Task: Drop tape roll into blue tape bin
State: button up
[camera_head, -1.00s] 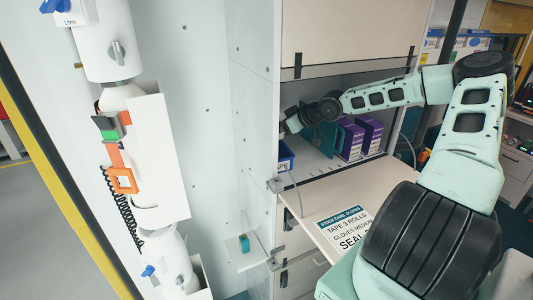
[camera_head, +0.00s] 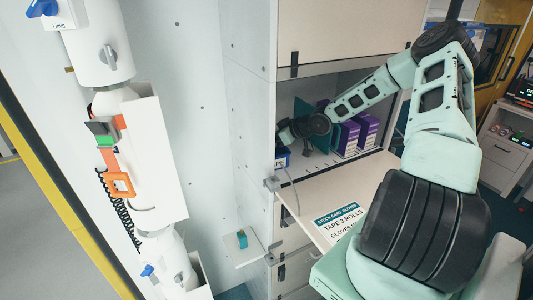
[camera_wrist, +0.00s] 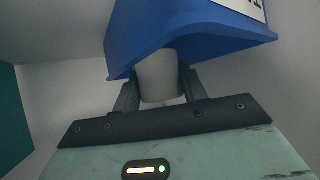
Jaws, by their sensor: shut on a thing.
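My gripper (camera_wrist: 160,90) is shut on a whitish, rounded tape roll (camera_wrist: 158,78), with one dark finger on each side. The blue tape bin (camera_wrist: 190,28) fills the top of the wrist view, with part of a white label at its upper right. The roll overlaps the bin's lower edge in that view; I cannot tell whether it touches the bin or is inside it. In the head view the blue bin (camera_head: 283,159) sits at the left front of the cabinet shelf. My gripper is just above it there, and the roll cannot be made out.
Purple boxes (camera_head: 366,132) and teal panels stand right of my wrist in the cabinet. A fold-down board (camera_head: 312,188) with a stock card (camera_head: 341,222) lies in front. A small ledge (camera_head: 238,252) holds a teal item (camera_head: 242,239). The left cabinet wall is close.

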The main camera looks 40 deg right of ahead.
jog(key=shift+f, duration=0.1)
jog(key=o, duration=1.1)
jog(key=shift+c, duration=0.2)
jog(key=b+v, duration=0.1)
jog(key=v, duration=1.6)
jog(key=shift+s+d, duration=0.1)
jog(key=shift+s, duration=0.05)
